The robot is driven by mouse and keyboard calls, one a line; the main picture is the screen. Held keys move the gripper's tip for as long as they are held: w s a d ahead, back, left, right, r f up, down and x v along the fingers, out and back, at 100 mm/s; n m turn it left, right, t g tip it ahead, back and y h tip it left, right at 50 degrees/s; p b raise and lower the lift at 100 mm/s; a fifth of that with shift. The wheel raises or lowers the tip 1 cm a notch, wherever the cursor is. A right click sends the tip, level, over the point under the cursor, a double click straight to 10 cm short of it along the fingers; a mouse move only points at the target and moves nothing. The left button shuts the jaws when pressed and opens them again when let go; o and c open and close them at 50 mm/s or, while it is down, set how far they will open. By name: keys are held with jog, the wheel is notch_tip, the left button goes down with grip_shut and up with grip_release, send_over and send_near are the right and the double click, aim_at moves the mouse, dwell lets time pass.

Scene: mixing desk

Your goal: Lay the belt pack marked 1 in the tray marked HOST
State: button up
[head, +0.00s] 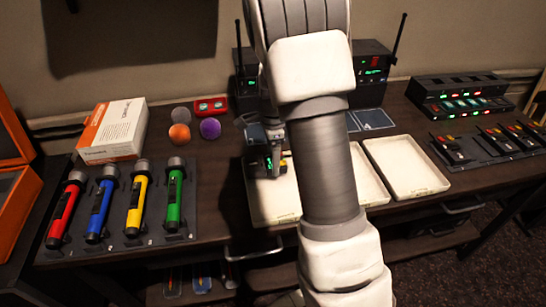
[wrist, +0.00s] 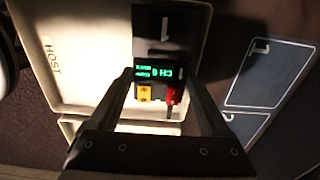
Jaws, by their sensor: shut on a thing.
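The belt pack (wrist: 166,38) is dark, marked 1, with a lit green display, a yellow part and a red part. My gripper (wrist: 160,84) is shut on it. In the head view the belt pack (head: 276,168) shows below my gripper, partly hidden by it. The cream tray marked HOST (wrist: 48,90) lies beneath the pack in the wrist view; in the head view this tray (head: 262,211) is left of my forearm, partly covered. I cannot tell whether the pack touches the tray floor.
A dark panel with white outlines marked 1 and 2 (wrist: 262,85) lies beside the tray. Another cream tray (head: 405,168) is right of my arm. A white box (head: 113,130) and foam balls (head: 180,132) are behind.

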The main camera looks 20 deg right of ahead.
jog(key=shift+f, duration=0.55)
dwell(0.4)
jog(key=o, duration=1.3)
jog(key=shift+r, duration=0.15)
jog(key=shift+r+p, duration=2.75)
jog(key=shift+r, duration=0.65)
